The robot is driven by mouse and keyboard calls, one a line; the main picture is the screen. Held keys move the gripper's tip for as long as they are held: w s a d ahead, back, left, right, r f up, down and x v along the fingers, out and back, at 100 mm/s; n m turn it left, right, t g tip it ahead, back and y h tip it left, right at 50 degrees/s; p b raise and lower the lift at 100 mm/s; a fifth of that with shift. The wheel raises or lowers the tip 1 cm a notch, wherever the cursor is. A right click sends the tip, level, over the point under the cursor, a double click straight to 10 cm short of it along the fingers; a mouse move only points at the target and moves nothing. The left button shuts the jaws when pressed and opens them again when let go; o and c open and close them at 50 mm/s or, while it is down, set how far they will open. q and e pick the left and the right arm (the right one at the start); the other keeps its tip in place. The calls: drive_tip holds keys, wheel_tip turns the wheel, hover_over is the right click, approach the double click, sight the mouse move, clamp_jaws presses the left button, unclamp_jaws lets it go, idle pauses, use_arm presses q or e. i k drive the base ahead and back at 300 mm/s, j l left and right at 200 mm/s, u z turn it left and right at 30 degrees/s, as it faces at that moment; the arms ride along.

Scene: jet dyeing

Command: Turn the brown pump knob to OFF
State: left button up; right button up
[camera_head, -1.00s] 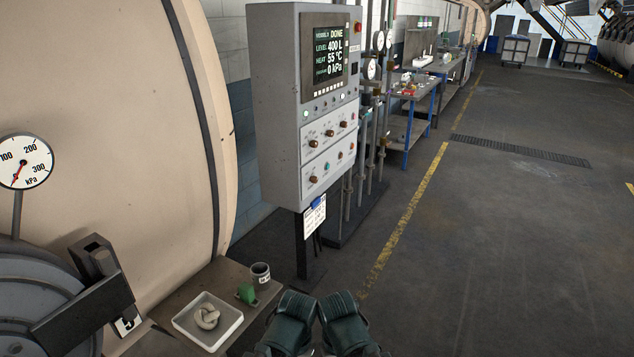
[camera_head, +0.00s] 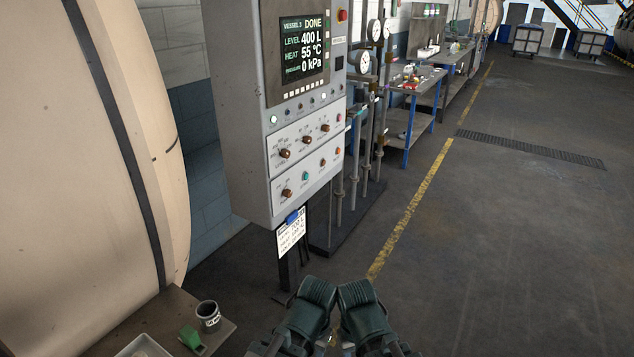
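The grey control panel (camera_head: 240,100) stands left of centre. Its upper row has three brown knobs: left (camera_head: 285,153), middle (camera_head: 307,139) and right (camera_head: 326,127). Its lower row has a brown knob (camera_head: 287,193), a teal knob (camera_head: 306,176) and an orange-brown knob (camera_head: 323,162). Their labels are too small to read, so I cannot tell which is the pump knob or its setting. The dark green ends of my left arm (camera_head: 312,297) and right arm (camera_head: 362,300) are at the bottom centre, apart from the panel. I cannot make out gripper fingers.
The panel's screen (camera_head: 304,58) reads DONE, 400 L, 55 °C, 0 kPa. A card (camera_head: 291,233) hangs below it. A low bench (camera_head: 150,318) holds a cup (camera_head: 208,316) and a green object (camera_head: 191,339). Pipes and gauges stand behind the panel. The floor at right is clear.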

sight(287, 192)
drive_tip(key=i+l, duration=0.45)
drive_tip(key=i+l+z, duration=0.15)
drive_tip(key=i+l, duration=0.25)
drive_tip(key=i, duration=0.25)
